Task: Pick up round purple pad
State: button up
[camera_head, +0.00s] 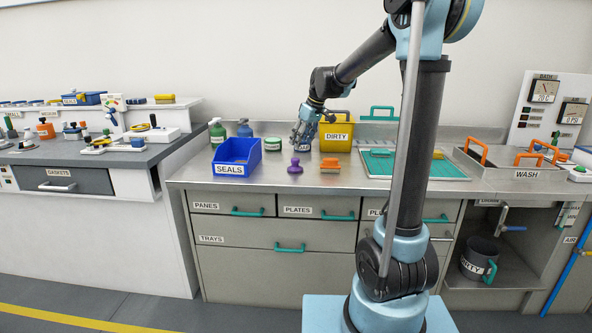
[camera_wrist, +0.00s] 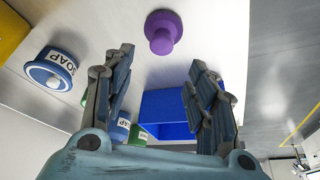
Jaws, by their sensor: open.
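The round purple pad (camera_head: 295,166) stands on the steel counter, between the blue SEALS bin and an orange block. It has a wide round base and a knob on top. In the wrist view the purple pad (camera_wrist: 163,32) shows at the top centre, beyond the fingertips and apart from them. My gripper (camera_head: 303,138) is above the counter, behind the pad and in front of the yellow DIRTY bin. In the wrist view my gripper (camera_wrist: 160,68) has its fingers spread wide with nothing between them.
The blue SEALS bin (camera_head: 236,157) stands left of the pad. The orange block (camera_head: 330,165) is close on its right. A round soap tub (camera_head: 269,145) and bottles (camera_head: 217,133) stand behind. The yellow DIRTY bin (camera_head: 345,134) is behind my gripper. Counter in front of the pad is clear.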

aim_at(296, 159)
jog(key=x, duration=0.5)
jog(key=shift+f, duration=0.1)
jog(key=shift+x, duration=2.65)
jog(key=shift+s+d+f, duration=0.1)
jog(key=shift+s+d, duration=0.05)
jog(key=shift+s, duration=0.05)
jog(key=c, duration=1.1)
